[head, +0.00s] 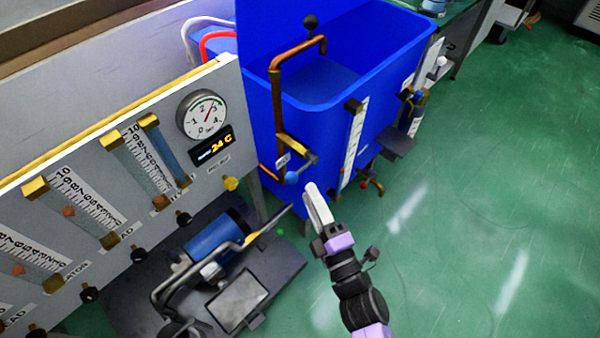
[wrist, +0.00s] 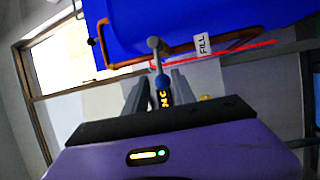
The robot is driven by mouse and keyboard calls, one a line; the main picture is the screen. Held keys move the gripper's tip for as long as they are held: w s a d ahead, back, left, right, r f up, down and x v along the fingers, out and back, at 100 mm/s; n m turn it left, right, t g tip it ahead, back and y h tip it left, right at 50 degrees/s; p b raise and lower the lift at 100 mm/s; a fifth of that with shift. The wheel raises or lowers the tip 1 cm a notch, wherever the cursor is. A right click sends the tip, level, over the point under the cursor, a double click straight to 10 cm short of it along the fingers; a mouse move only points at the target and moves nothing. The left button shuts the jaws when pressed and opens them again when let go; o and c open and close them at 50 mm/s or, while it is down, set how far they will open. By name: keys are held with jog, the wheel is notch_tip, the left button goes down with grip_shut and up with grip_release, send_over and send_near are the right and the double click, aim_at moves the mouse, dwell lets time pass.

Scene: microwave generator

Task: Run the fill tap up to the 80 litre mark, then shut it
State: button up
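The fill tap (head: 288,145) sits on a copper pipe beside the blue tank (head: 335,100). My gripper (head: 312,190) is just below and right of the knob. A FILL label (wrist: 202,44) hangs by the pipe.
The grey panel (head: 220,90) with flow tubes and a round gauge (head: 203,114) stands at left. A blue pump (head: 215,235) sits low in front of it. Another valve (head: 372,183) is on the tank's right. Green floor (head: 470,200) at right is clear.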

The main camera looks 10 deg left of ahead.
aim_at(299, 170)
jog(key=x, duration=0.7)
jog(key=shift+w+a+r+b, duration=0.1)
jog(key=shift+w+b, duration=0.1)
jog(key=shift+b, duration=0.2)
jog(key=shift+c, duration=0.4)
grip_shut()
